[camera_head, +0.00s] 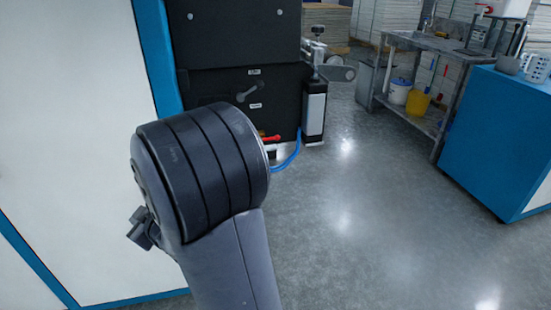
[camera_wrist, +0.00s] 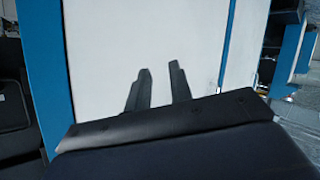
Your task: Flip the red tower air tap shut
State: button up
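The red tap (camera_head: 270,138) shows as a small red lever low on the front of the black machine (camera_head: 215,40), just right of my arm in the head view. It looks roughly level, and its left part may be hidden behind my arm. A blue hose (camera_head: 289,160) curves near the floor below it. My gripper (camera_wrist: 160,69) shows in the wrist view with its two dark fingers apart and nothing between them. A white panel with blue edges (camera_wrist: 195,35) lies beyond the fingers. The tap cannot be made out in the wrist view.
A large white panel with blue trim (camera_head: 75,130) stands close on the left. A blue cabinet (camera_head: 495,140) and a metal sink bench (camera_head: 430,42) are at the right. The grey floor (camera_head: 370,220) between is clear.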

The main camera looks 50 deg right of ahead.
jog(key=w+f+n+t+y+b, duration=0.1)
jog(key=f+b, duration=0.1)
jog(key=w+f+n+t+y+b, duration=0.1)
jog(key=w+t+y, duration=0.1)
jog(key=w+f+n+t+y+b, duration=0.1)
jog(key=f+b, duration=0.1)
jog(key=shift+w+a+f+t+y+b, duration=0.25)
jog(key=shift+w+f+t+y+b, duration=0.05)
jog(key=shift+y, duration=0.1)
grip_shut()
jog(key=s+f+n+t+y+b, duration=0.2)
jog(key=s+f+n+y+b, duration=0.2)
jog(key=y, duration=0.4)
jog(key=shift+d+f+t+b, duration=0.2)
jog(key=shift+d+t+b, duration=0.1)
jog(key=shift+d+b, duration=0.05)
jog(key=shift+d, duration=0.1)
